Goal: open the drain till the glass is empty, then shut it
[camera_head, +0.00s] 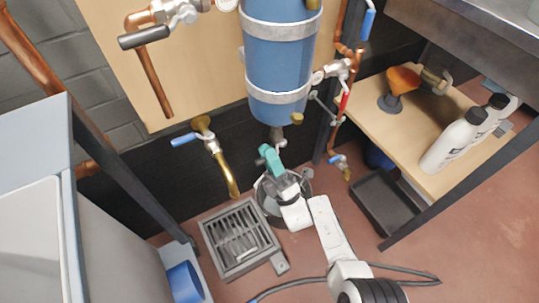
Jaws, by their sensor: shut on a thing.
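A blue cylinder (279,55) with metal bands hangs on the wooden panel. A small metal fitting (278,136) comes out of its underside. Just below it is a teal piece (270,157), which looks like a drain handle. My gripper (276,171) comes up from below and is shut on this teal piece; the jaw contact is small and hard to make out. A round dark vessel (269,204) stands on the floor behind my gripper, partly hidden by it. I cannot make out a glass or any liquid level, nor whether the drain is open.
A floor grate (240,238) lies left of my arm. A brass tap with a blue lever (184,140) points down above it. A black tray (385,203) sits right, under a wooden shelf (428,122) with white bottles (455,140). A dark table leg (122,170) stands left.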

